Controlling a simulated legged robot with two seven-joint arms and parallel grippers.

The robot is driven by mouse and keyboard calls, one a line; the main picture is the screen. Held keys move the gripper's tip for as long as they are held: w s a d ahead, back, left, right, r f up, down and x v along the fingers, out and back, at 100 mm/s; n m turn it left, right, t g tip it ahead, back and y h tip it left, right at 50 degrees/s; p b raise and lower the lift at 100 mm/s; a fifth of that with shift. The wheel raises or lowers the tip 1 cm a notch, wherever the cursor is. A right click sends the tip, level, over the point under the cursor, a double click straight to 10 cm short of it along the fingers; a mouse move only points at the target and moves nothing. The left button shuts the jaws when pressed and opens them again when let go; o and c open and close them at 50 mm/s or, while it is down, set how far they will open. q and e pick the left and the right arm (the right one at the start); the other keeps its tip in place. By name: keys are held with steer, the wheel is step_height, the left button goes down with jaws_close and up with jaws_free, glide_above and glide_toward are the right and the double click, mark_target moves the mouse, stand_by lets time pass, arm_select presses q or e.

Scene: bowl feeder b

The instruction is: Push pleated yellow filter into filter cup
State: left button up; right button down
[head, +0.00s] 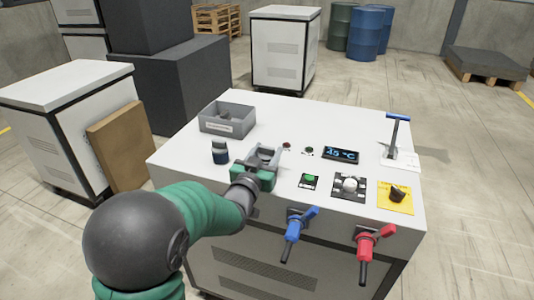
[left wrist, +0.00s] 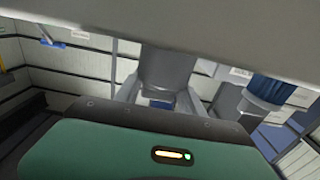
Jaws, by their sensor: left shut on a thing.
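My left gripper (head: 264,157) is over the front left part of the white console top. It is shut on a grey piece (left wrist: 166,70) that I cannot identify. In the left wrist view, the grey piece stands between the fingers and a patch of blue shows below it. Left of the gripper stands a small grey cup-like cylinder with a dark blue top (head: 220,152). It also shows at the right of the left wrist view (left wrist: 264,92), its blue top ribbed. I see no yellow pleated filter in either view. My right gripper is not in view.
A grey bin (head: 228,118) with small parts stands behind the gripper. To the right are a temperature display (head: 341,155), a green button (head: 310,180), a yellow-plated knob (head: 396,196) and a blue-handled lever (head: 397,135). Blue (head: 297,222) and red (head: 372,242) valve handles stick out in front.

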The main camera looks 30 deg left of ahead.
arm_select(q)
steer(key=shift+f, duration=0.4)
steer(key=shift+w+r+p, duration=0.15)
steer(key=shift+r+p, duration=0.55)
steer(key=shift+r, duration=0.15)
steer(key=shift+a+r+p, duration=0.1)
steer(key=shift+r+p, duration=1.25)
steer(key=shift+r, duration=0.75)
steer(key=shift+f, duration=0.1)
